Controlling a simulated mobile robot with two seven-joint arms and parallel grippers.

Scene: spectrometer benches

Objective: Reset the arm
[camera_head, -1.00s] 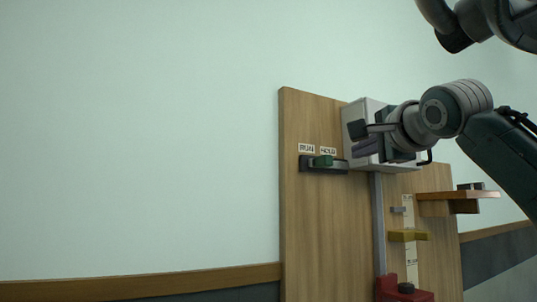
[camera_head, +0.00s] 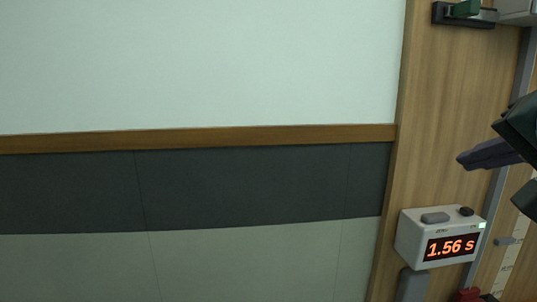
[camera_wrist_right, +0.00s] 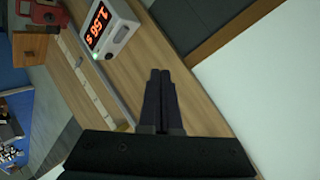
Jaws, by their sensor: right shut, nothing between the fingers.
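My right gripper (camera_head: 468,160) comes in from the right edge of the head view, in front of the wooden board (camera_head: 440,110). In the right wrist view my right gripper (camera_wrist_right: 160,75) has its two fingers together with nothing between them. It is apart from the white timer box (camera_head: 408,240), which shows 1.56 s and lies below it in the head view. The timer box (camera_wrist_right: 122,38) also shows in the wrist view, beyond the fingertips. My left gripper is in neither view.
A black slide with a green knob (camera_head: 466,9) is at the board's top. A metal rail (camera_head: 488,215) runs down the board beside a pale scale (camera_head: 511,262). A red part (camera_head: 468,295) shows at the bottom. The wall left of the board is clear.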

